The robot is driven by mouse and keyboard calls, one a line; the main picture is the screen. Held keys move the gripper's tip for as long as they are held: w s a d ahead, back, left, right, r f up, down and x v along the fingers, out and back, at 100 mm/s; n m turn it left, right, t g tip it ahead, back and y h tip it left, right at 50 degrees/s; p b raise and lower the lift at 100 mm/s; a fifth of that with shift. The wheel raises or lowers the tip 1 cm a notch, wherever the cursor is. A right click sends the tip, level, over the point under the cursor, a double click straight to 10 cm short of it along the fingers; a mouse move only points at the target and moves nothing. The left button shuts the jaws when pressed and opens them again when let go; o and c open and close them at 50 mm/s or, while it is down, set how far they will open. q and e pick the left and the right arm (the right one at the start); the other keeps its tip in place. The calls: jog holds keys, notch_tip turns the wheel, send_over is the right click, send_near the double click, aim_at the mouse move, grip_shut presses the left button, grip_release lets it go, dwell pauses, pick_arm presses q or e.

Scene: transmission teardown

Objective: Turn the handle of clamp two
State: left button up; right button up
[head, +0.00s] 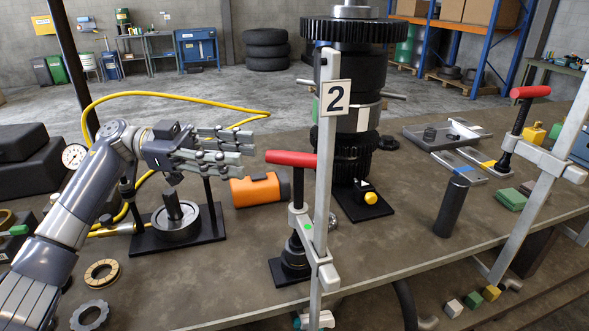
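Clamp two has a grey upright bar (322,200) with a plate marked "2" (335,97), at the table's front edge. Its red handle (291,158) lies roughly level on top of the threaded spindle, pointing left from the bar. The spindle's black foot (295,258) rests on the table side. My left gripper (248,154) is open and empty, with its fingers pointing right toward the red handle. It appears a short way left of the handle, not touching it. My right gripper is not in view.
A tall black gear stack (350,65) stands behind the clamp. An orange cylinder (255,190) lies below my gripper, and a press-like fixture (177,225) stands left of it. A second clamp with a red handle (530,92) is at right. A yellow hose (170,94) loops behind my arm.

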aim_at(294, 166)
pick_arm(q)
jog(key=p+x, duration=0.2)
jog(key=x, duration=0.7)
jog(key=shift+s+d+r, duration=0.1)
jog(key=shift+d+r, duration=0.05)
jog(key=shift+d, duration=0.1)
jog(key=shift+s+d, duration=0.15)
jog(key=shift+d, duration=0.45)
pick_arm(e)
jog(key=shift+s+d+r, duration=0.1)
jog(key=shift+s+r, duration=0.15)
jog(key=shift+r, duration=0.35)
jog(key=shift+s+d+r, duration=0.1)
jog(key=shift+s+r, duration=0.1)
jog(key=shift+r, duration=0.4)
pick_arm(q)
grip_shut()
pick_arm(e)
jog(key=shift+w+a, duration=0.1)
